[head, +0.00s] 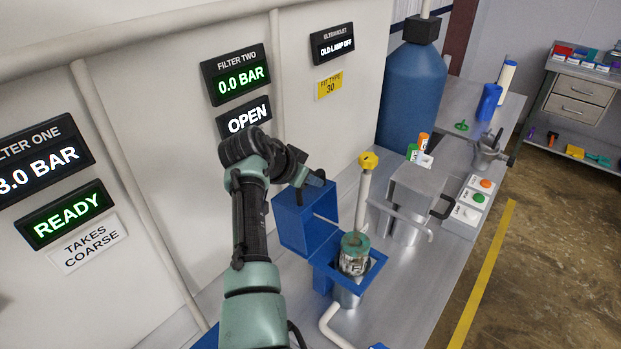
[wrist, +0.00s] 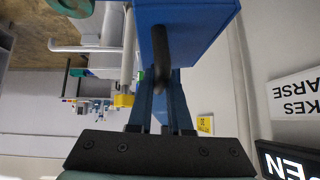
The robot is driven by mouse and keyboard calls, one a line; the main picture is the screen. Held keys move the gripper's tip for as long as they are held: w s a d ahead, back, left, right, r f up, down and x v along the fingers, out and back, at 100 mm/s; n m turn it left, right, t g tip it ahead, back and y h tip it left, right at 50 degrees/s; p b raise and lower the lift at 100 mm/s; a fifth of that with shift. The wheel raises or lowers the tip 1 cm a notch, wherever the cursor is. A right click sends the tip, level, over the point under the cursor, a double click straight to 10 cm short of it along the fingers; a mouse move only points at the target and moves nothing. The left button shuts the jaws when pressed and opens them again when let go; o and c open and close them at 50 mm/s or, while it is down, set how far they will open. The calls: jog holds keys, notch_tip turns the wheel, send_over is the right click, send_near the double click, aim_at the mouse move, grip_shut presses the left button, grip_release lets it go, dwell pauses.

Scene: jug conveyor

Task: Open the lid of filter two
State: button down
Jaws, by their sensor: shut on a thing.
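The blue lid of filter two (head: 296,225) stands swung up, tilted back toward the wall, beside the filter's blue square collar (head: 372,272). A cartridge with a green top (head: 354,250) shows in the open mouth. My gripper (head: 316,180) is at the lid's top edge in the head view. In the wrist view, my gripper (wrist: 161,82) is shut on the lid's dark handle (wrist: 161,50), with the blue lid (wrist: 205,20) right behind it. The filter two displays (head: 247,118) read 0.0 BAR and OPEN.
A yellow-topped white post (head: 364,190) stands close right of the lid. A grey housing with a handle (head: 413,200), a control box with buttons (head: 470,205) and a blue tank (head: 411,95) are further right. The wall is close on the left.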

jog(key=shift+f, duration=0.1)
jog(key=c, duration=0.8)
grip_release()
jog(key=shift+c, duration=0.2)
jog(key=b+v, duration=0.3)
jog(key=v, duration=1)
jog(key=shift+d, duration=0.15)
